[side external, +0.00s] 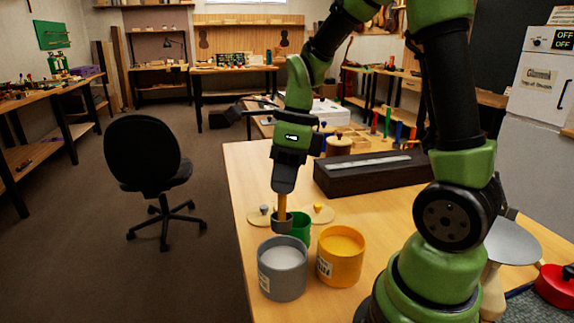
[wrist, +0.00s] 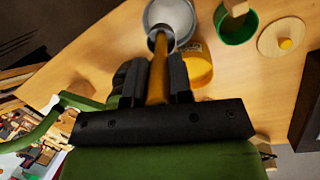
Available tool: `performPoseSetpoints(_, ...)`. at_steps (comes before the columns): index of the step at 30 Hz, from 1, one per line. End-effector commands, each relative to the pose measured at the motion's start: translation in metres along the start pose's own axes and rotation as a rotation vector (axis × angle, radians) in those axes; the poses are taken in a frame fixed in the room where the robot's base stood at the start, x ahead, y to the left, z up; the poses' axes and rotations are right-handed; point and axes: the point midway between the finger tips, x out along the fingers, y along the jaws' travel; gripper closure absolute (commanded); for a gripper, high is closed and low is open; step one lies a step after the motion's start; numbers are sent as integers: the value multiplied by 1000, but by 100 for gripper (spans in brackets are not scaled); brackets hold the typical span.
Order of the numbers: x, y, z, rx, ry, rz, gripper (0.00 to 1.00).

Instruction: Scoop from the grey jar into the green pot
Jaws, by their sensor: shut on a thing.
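My gripper (side external: 284,190) is shut on the wooden handle (side external: 282,205) of a scoop and points down. The scoop's grey cup (side external: 282,224) hangs below it, near the grey jar's back rim. The grey jar (side external: 283,280) is open, with pale contents, at the table's front left. In the wrist view the scoop handle (wrist: 158,80) runs from between the fingers toward the grey jar (wrist: 172,10), its cup overlapping the jar. The green pot (side external: 302,226) stands behind, partly hidden by the scoop; it also shows in the wrist view (wrist: 238,32). What the cup holds is unclear.
Lids with a grey knob (side external: 263,210) and a yellow knob (side external: 318,209) lie behind. A dark long box (side external: 370,176) lies farther back. A wooden piece (wrist: 236,7) overlaps the green pot.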

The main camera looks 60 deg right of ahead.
Motion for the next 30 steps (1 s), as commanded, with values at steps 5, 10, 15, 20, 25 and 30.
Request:
performPoseSetpoints(5,23,-3,-5,0,4,4,100)
performPoseSetpoints(10,44,-6,-9,1,4,3,100)
performPoseSetpoints(15,65,-10,-13,1,5,3,100)
performPoseSetpoints(20,84,-12,-16,2,4,3,100)
performPoseSetpoints(25,100,-15,-18,2,0,3,100)
performPoseSetpoints(30,108,-17,-20,0,1,-1,100)
